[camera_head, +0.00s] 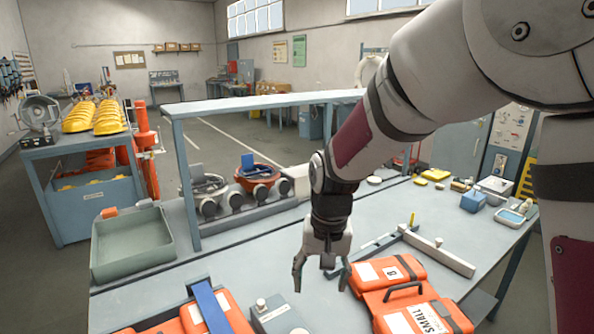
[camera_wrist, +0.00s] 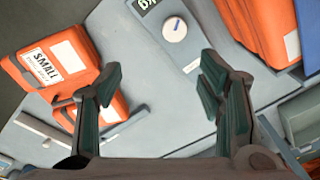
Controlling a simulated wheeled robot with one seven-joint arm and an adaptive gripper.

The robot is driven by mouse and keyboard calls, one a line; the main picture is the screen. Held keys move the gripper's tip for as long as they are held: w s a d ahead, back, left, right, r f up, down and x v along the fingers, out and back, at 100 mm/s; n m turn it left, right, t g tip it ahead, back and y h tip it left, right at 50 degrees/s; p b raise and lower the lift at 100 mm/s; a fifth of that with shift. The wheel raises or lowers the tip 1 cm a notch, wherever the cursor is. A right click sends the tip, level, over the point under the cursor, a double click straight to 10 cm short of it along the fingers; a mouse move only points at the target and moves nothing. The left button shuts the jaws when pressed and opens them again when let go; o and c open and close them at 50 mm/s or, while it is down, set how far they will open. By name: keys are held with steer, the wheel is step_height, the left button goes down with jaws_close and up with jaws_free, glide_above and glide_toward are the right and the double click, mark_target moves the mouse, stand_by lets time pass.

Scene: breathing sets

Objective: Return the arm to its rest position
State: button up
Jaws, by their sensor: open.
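My gripper (camera_head: 322,272) hangs from my arm above the front of the workbench (camera_head: 290,222), fingers pointing down and spread apart. In the wrist view my gripper (camera_wrist: 160,95) has a wide gap between its two fingers, with nothing held. An orange case labelled SMALL (camera_head: 412,312) lies just right of it, and the case also shows at the left of the wrist view (camera_wrist: 50,62). A grey box with a knob (camera_head: 277,316) is below and left of the gripper; it sits between the fingers' directions in the wrist view (camera_wrist: 172,32).
Another orange case (camera_head: 222,312) with a blue strap lies front left. A grey-green tray (camera_head: 132,246) stands at the bench's left end. A metal bar (camera_head: 438,250) lies right of the gripper.

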steer(key=s+d+r+t, duration=0.2)
steer(key=s+d+r, duration=0.65)
steer(key=r, duration=0.25)
steer(key=s+d+r+t, duration=0.1)
steer(key=s+d, duration=0.2)
steer(key=s, duration=0.3)
steer(key=s+d+r+n+t, duration=0.1)
steer(key=s+d+r, duration=0.1)
steer(key=s, duration=0.4)
steer(key=shift+d+r+t+h+b, duration=0.15)
steer(key=shift+d+t+h+b, duration=0.15)
steer(key=shift+d+t+b, duration=0.1)
steer(key=w+a+f+n+g+y+b, duration=0.1)
steer(key=w+a+f+n+g+b, duration=0.35)
steer(key=w, duration=0.85)
steer(key=w+a+f+n+g+h+b, duration=0.1)
steer(key=w+a+f+n, duration=0.2)
steer(key=w+a+f, duration=0.35)
steer(key=w+a+f+n+b, duration=0.1)
steer(key=w+a+f+n, duration=0.2)
steer(key=a+f, duration=0.55)
steer(key=f, duration=0.9)
steer(key=d+f, duration=0.1)
steer(key=f, duration=0.4)
steer(key=shift+d+f+p, duration=0.1)
steer(key=shift+f+p, duration=0.15)
steer(key=shift+p, duration=0.1)
steer(key=c, duration=1.1)
